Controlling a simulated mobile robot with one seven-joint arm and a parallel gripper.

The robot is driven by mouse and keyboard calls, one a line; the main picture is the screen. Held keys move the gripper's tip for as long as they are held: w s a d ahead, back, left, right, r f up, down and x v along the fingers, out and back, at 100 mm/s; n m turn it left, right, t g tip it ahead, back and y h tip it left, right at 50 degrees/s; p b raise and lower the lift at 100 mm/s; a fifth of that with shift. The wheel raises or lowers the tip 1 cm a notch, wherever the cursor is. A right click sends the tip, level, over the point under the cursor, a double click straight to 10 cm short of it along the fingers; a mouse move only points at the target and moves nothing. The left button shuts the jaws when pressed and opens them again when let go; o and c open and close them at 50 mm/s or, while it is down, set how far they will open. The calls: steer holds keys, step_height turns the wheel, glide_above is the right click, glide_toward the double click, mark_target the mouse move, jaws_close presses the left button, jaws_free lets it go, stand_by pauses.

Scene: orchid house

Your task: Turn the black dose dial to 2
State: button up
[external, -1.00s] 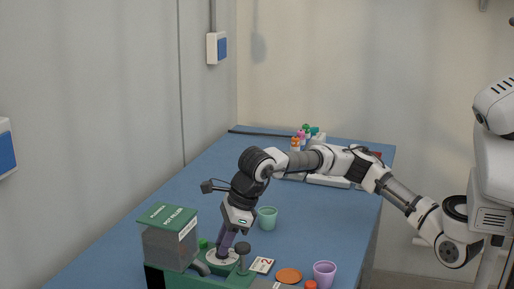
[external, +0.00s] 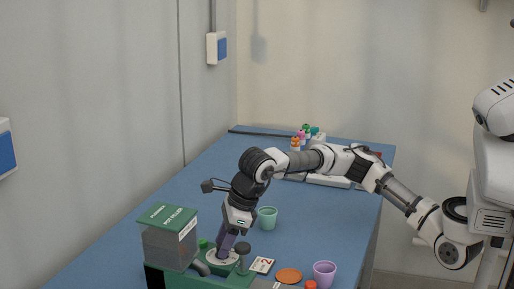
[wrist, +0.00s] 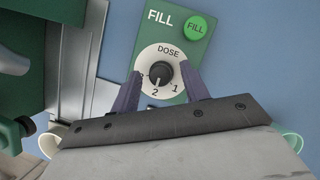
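The black dose dial (wrist: 161,73) sits on a round white plate (wrist: 167,54) marked DOSE, with 2 below it, 1 at lower right and a partly hidden 3 at left. A small pale mark shows on the dial's lower side, towards the 2, but I cannot tell its exact pointing. My gripper (wrist: 162,76) is open, one purple finger on each side of the dial, with a gap showing on both sides. In the external view my gripper (external: 226,252) points down over the white plate and hides the dial.
A green FILL button (wrist: 195,27) is beside the dial. The pot filler hopper (external: 170,245) stands close at left, a dark-topped post (external: 243,248) at right. A card reading 2 (external: 262,265), an orange disc (external: 288,275), a purple cup (external: 324,273) and a green cup (external: 267,217) are nearby.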

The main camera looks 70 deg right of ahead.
steer(key=v, duration=1.4)
steer(key=shift+p, duration=0.4)
steer(key=shift+f, duration=0.15)
